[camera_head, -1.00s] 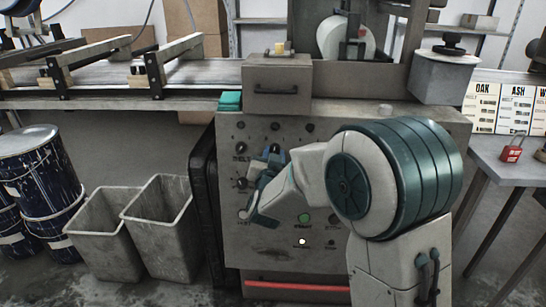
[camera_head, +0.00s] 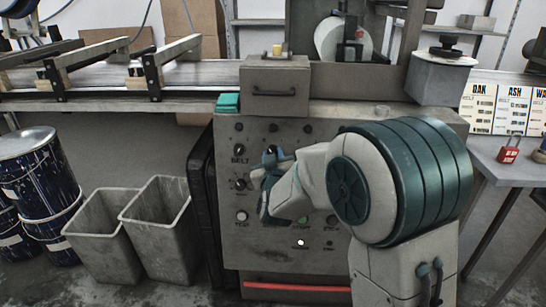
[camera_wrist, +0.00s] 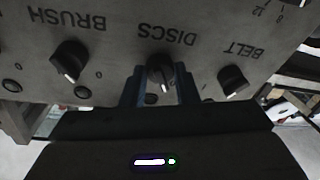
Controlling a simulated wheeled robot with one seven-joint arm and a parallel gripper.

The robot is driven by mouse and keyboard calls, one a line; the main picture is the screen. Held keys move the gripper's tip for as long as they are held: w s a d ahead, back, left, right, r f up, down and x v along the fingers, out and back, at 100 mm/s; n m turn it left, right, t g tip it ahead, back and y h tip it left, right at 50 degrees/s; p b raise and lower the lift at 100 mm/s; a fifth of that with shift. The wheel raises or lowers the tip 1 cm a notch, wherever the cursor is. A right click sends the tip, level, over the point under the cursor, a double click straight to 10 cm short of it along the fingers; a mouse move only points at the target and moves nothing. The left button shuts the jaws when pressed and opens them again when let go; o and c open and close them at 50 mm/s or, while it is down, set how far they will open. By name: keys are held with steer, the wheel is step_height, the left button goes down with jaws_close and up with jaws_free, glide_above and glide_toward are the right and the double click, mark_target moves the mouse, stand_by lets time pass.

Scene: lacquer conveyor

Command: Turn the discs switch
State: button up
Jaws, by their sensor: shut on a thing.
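The discs switch (camera_wrist: 161,70) is a dark round knob under the upside-down word DISCS in the wrist view. My gripper (camera_wrist: 160,88) has a blue finger on each side of it and is shut on it. A pale pointer mark shows on the knob's lower part in that view. In the head view my gripper (camera_head: 266,168) reaches the upper part of the grey control panel (camera_head: 228,215), and it largely hides the discs switch there.
The BRUSH knob (camera_wrist: 69,61) and the BELT knob (camera_wrist: 233,81) flank the discs switch closely in the wrist view. A lit white button (camera_head: 301,243) and a green button (camera_head: 303,219) sit lower on the panel. Grey bins (camera_head: 160,228) stand at left.

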stand_by(0.3)
steer(key=o, duration=1)
steer(key=shift+a, duration=0.1)
steer(key=shift+c, duration=0.2)
steer(key=s+d+p, duration=0.1)
steer(key=s+p, duration=0.1)
steer(key=s, duration=1.2)
steer(key=shift+w+d+r, duration=0.1)
steer(key=shift+r, duration=0.1)
